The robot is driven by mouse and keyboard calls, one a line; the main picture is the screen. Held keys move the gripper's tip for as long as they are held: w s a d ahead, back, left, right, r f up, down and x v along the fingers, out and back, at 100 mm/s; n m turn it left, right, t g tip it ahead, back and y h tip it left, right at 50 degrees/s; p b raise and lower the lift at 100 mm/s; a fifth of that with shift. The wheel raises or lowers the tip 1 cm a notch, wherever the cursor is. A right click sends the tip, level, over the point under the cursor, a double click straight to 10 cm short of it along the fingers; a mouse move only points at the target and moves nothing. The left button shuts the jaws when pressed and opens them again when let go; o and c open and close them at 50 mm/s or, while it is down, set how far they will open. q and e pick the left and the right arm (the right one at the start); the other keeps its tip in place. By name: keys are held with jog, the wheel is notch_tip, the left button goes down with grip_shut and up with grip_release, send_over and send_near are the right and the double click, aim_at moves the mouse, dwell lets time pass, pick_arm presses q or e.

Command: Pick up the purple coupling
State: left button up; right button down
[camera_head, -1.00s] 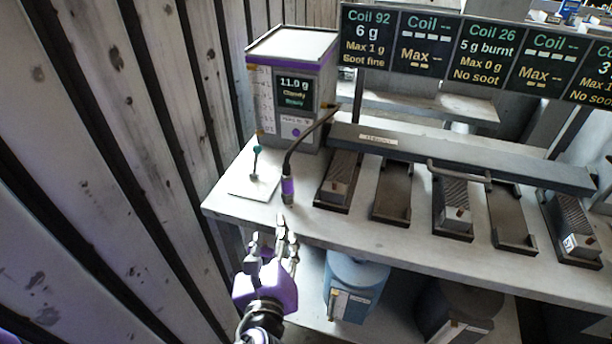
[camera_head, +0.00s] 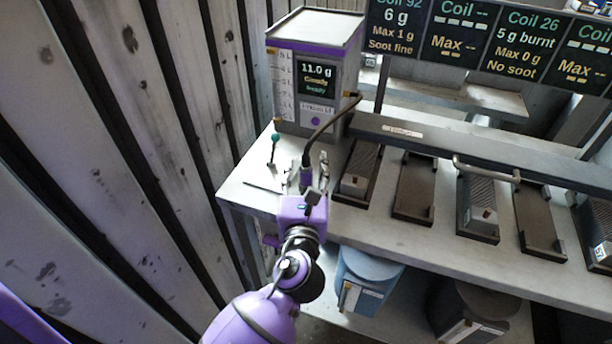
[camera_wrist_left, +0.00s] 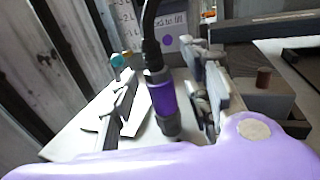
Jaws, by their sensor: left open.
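The purple coupling (camera_wrist_left: 163,97) hangs at the end of a black hose from the grey dispenser box. In the left wrist view it stands roughly upright between the two open fingers of my left gripper (camera_wrist_left: 158,102), nearer the right finger. In the head view the coupling (camera_head: 306,174) is partly hidden by my left gripper (camera_head: 308,178), which reaches over the bench's front edge with fingers on either side of it. I cannot tell whether a finger touches it. My right gripper does not show.
The dispenser (camera_head: 314,75) stands at the back left of the bench. A small teal-topped lever (camera_head: 274,148) is left of the coupling. Several dark trays (camera_head: 415,190) lie to the right under a long bar (camera_head: 440,145). A blue canister (camera_head: 366,275) is below.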

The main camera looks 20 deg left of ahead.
aim_at(306, 162)
pick_arm(q)
jog(key=shift+w, duration=0.25)
grip_shut()
jog(key=shift+r, duration=0.15)
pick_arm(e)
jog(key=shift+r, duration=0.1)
